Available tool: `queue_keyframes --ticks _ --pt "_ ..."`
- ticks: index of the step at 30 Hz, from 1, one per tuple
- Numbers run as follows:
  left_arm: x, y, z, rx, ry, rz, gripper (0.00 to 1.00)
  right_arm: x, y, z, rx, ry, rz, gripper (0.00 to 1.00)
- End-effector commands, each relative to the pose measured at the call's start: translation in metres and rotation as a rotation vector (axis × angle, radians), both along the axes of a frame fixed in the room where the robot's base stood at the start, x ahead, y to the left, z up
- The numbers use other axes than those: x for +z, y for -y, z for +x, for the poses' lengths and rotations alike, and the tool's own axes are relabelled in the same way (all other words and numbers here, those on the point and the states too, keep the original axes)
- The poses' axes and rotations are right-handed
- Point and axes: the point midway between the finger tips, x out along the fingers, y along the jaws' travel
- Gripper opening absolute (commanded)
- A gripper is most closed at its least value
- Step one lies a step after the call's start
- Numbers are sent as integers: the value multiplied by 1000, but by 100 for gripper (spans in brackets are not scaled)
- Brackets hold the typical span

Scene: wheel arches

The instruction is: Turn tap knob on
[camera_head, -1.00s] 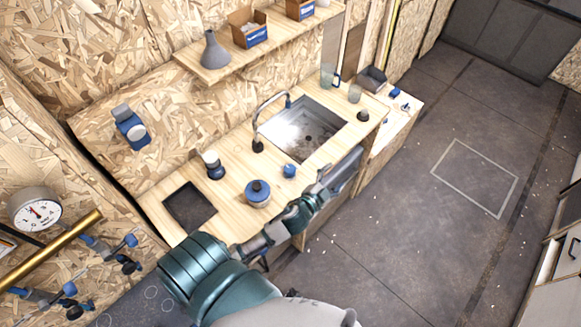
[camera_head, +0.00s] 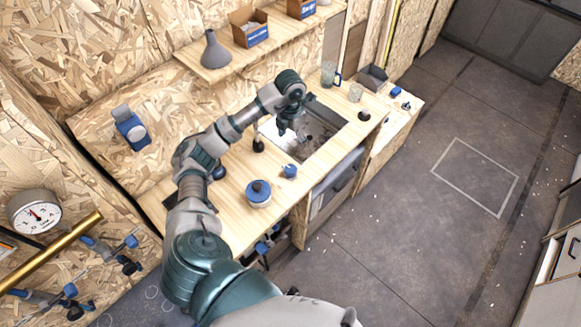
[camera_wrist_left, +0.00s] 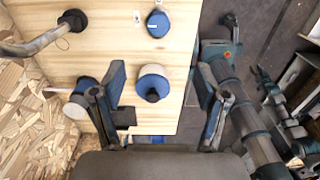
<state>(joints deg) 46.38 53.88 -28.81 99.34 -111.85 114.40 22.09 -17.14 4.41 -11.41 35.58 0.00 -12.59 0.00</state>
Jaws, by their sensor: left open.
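The tap's dark base (camera_head: 258,145) stands on the wooden counter beside the sink (camera_head: 310,135). My left arm hides most of the tap in the head view. In the wrist view, a curved grey pipe (camera_wrist_left: 35,43), which looks like the tap, shows at the upper left, with a black round part (camera_wrist_left: 72,20) at its end. My left gripper (camera_head: 299,130) hangs over the sink, right of the tap base. In the wrist view its two fingers (camera_wrist_left: 162,76) are spread apart, with nothing held between them.
A glass jug (camera_head: 328,74) and a glass (camera_head: 355,92) stand beyond the sink. A shelf (camera_head: 215,70) runs above the counter.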

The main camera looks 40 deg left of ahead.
Motion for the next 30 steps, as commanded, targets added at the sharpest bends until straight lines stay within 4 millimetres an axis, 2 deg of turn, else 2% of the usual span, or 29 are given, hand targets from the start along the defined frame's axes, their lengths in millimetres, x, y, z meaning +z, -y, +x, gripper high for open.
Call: queue_keyframes --ticks 5,10,21,24,30 --pt "-20 -2 -2 6 -13 15 74 -4 0 -1 1 -2 -1 40" --pt "-58 -1 -3 6 -15 13 74 -6 1 -2 2 -3 -1 40" --pt "-140 -2 -3 6 -13 12 74 5 6 -2 3 -3 -7 40" --pt "-155 -3 -2 6 -12 12 74 7 6 -2 3 -3 -7 40" --pt "-170 -3 -2 4 -9 13 74 8 6 -2 3 -3 -7 40"
